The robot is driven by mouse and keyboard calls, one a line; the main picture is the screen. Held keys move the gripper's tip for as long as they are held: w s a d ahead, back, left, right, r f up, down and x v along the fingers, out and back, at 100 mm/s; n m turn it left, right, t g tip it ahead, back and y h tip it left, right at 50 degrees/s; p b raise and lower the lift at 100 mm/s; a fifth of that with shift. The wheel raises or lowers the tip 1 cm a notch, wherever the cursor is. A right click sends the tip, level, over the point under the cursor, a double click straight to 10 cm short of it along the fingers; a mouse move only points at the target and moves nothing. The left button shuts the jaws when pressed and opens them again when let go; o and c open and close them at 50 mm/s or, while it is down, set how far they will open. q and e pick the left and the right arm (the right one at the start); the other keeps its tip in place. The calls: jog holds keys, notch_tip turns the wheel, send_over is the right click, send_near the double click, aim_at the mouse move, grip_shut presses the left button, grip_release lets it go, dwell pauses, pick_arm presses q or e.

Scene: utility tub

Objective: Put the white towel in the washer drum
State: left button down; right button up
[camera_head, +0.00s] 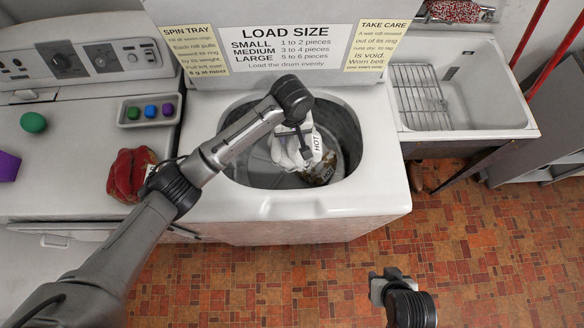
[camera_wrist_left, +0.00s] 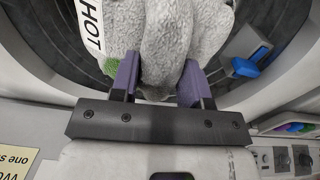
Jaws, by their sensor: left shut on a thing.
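The white towel (camera_head: 286,151), a bunched fluffy bundle with a "HOT" tag, hangs from my left gripper (camera_head: 303,138) inside the opening of the washer drum (camera_head: 343,125). In the left wrist view the towel (camera_wrist_left: 165,38) sits between the two purple fingers of the left gripper (camera_wrist_left: 158,85), which is shut on it. A small green patch shows on the towel by one finger. How far the towel is above the drum floor I cannot tell. My right gripper (camera_head: 388,284) is low over the floor, away from the washer; its fingers are not clear.
A brownish item (camera_head: 322,170) lies in the drum. A red bundle (camera_head: 129,175) rests on the left machine, near a tray (camera_head: 151,110) of coloured pieces and a green ball (camera_head: 33,122). A sink (camera_head: 484,90) with a wire rack (camera_head: 421,97) stands right of the washer.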

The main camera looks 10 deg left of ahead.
pick_arm(q)
jog(key=shift+n, duration=0.3)
jog(key=f, duration=0.4)
jog(key=s+f+b, duration=0.1)
jog(key=f, duration=0.1)
jog(key=shift+d+f, duration=0.15)
jog(key=shift+d, duration=0.25)
jog(key=w+a+f+b, duration=0.2)
jog(key=a+f+b, duration=0.1)
jog(key=a+f, duration=0.8)
jog(key=shift+f, duration=0.55)
jog(key=c, duration=0.6)
grip_release()
